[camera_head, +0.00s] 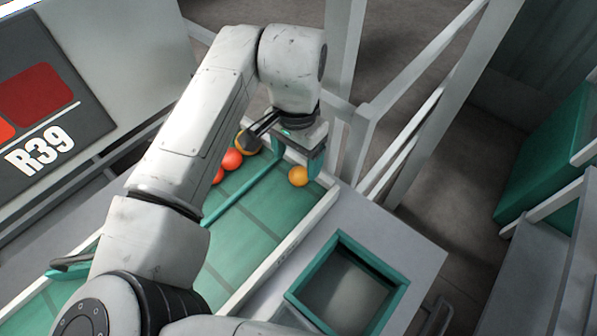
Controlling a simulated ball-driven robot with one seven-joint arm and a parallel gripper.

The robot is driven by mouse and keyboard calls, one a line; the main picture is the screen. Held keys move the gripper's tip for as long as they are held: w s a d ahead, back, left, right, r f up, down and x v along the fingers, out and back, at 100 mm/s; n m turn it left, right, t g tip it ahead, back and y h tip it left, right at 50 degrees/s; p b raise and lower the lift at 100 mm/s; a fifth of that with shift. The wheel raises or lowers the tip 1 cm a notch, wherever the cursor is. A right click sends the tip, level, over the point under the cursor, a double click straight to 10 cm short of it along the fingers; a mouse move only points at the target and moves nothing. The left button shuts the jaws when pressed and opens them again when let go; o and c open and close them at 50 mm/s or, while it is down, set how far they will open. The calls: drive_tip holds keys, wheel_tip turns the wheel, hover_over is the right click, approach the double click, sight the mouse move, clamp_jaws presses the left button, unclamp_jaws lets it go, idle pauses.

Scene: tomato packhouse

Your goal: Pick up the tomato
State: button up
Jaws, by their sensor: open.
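An orange tomato (298,176) lies on the green conveyor belt (245,228), near its right rail. Two red tomatoes, one (232,159) and another (218,174), lie to the left, beyond a teal divider bar (243,187). The nearer red one is partly hidden by my arm. My gripper (279,156) is open above the far end of the belt, just above and left of the orange tomato in the picture. A yellow-orange round shape (247,142) shows partly behind its dark left finger. I cannot tell the gripper's exact height above the belt.
A teal-rimmed square bin (389,268) is set in a grey counter right of the belt; its inside looks empty. White railings (398,152) stand beyond. A panel marked R39 (45,120) is at left. A green crate (545,160) stands far right.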

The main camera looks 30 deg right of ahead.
sight(299, 171)
drive_tip(key=f, duration=0.5)
drive_tip(key=shift+s+d+p, duration=0.15)
drive_tip(key=shift+d+p, duration=0.05)
drive_tip(key=shift+p, duration=0.15)
drive_tip(key=c, duration=0.9)
drive_tip(key=shift+o, duration=0.2)
